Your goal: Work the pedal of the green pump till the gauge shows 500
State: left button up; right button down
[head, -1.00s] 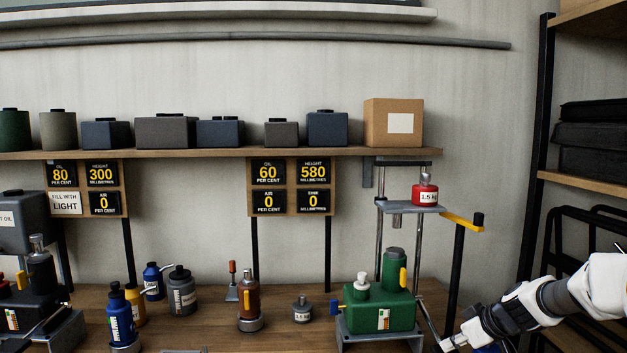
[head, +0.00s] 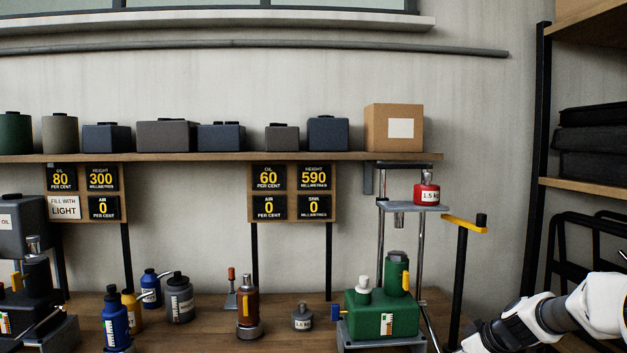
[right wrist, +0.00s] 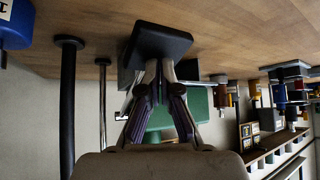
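The green pump (head: 370,322) stands on the bench at the right in the head view; part of its green body (right wrist: 160,122) shows behind my fingers in the right wrist view. A black pedal pad (right wrist: 160,42) is at the tips of my right gripper (right wrist: 159,76). The fingers converge there and look shut, with nothing visible between the tips; whether they touch the pad is hard to tell. The gauge board (head: 291,193) reads height 590 millimetres, oil 60, air 0 and sink 0. My left gripper is out of view.
A red 1.5 kg weight (head: 426,194) sits on the raised platform (head: 408,207). A yellow lever (head: 465,224) is to its right. Bottles (head: 115,322) and a small grey weight (head: 302,318) stand left of the pump. Another board (head: 82,193) reads 300.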

jog(key=shift+w+f+b, duration=0.15)
jog(key=shift+f+b, duration=0.25)
jog(key=shift+f, duration=0.3)
jog(key=shift+w+f+b, duration=0.1)
jog(key=shift+f+b, duration=0.3)
jog(key=shift+f, duration=0.25)
jog(key=shift+r, duration=0.3)
dwell(1.3)
jog(key=shift+r, duration=0.2)
notch_tip(320, 180, up, 9)
jog(key=s+p, duration=0.1)
jog(key=p, duration=0.3)
jog(key=shift+s, duration=0.25)
jog(key=shift+d, duration=0.1)
